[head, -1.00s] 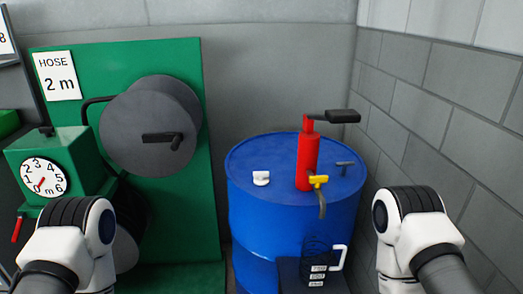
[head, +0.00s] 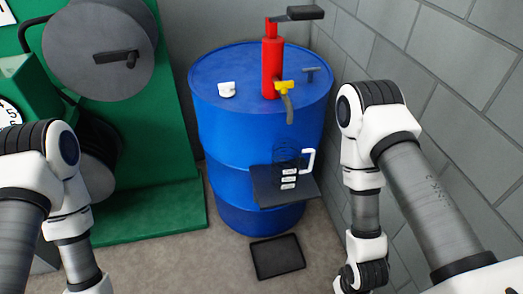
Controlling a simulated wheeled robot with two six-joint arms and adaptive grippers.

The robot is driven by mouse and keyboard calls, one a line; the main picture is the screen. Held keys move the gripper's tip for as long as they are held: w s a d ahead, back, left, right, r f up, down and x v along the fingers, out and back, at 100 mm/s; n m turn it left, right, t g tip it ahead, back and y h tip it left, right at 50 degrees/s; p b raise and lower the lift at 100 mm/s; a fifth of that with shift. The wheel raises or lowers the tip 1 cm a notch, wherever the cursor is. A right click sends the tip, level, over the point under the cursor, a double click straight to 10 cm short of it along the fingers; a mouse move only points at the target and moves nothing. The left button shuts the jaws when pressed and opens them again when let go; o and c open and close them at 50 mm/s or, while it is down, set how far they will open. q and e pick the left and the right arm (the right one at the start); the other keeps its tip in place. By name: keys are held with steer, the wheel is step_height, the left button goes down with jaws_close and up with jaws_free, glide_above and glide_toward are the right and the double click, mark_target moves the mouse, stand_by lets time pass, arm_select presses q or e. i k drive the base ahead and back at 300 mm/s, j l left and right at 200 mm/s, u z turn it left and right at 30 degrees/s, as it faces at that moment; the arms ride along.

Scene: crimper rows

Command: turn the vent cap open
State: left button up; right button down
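A blue drum (head: 233,150) stands in the middle against the back wall. On its lid, at the left, is a small white cap (head: 227,90); a small dark T-shaped handle (head: 311,73) stands at the right of the lid. I cannot tell for sure which of these is the vent cap. A red hand pump (head: 271,68) with a black crank and yellow tap (head: 284,86) stands between them. My arms come in at left and right, but both grippers are below the frame. Nothing of mine touches the drum.
A dark shelf (head: 270,196) with white labels and a white handle (head: 309,160) is on the drum's front. A black tray (head: 278,257) lies on the floor. A green stand with a grey hose reel (head: 95,85) is at left; a block wall is close at right.

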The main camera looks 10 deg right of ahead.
mark_target(227, 86)
steer(key=i+z, duration=0.2)
steer(key=z, duration=0.2)
steer(key=i+z, duration=0.2)
steer(key=z, duration=0.2)
